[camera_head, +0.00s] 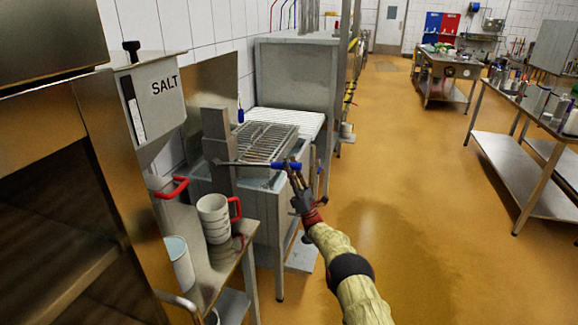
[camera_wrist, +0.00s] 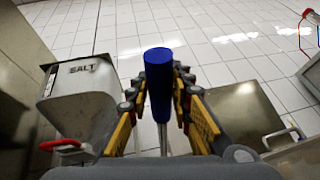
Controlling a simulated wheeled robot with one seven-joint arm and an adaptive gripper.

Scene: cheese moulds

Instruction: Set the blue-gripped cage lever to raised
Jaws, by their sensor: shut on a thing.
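The cage lever is a thin metal bar (camera_head: 243,163) running roughly level from a grey post (camera_head: 217,150) at the left to a blue grip (camera_head: 287,165) at its right end. The wire cage (camera_head: 262,142) lies behind the bar, over the metal basin. My gripper (camera_head: 297,178) reaches from the lower right and is shut on the blue grip. In the wrist view the blue grip (camera_wrist: 158,75) stands between the two fingers, with the metal bar running below it. The fingers partly hide the grip's right end in the head view.
White mugs with red handles (camera_head: 213,215) stand on a side table at the lower left, below the SALT bin (camera_head: 160,90). A large metal housing (camera_head: 295,85) stands behind the basin. The orange floor (camera_head: 410,190) to the right is clear up to the steel tables.

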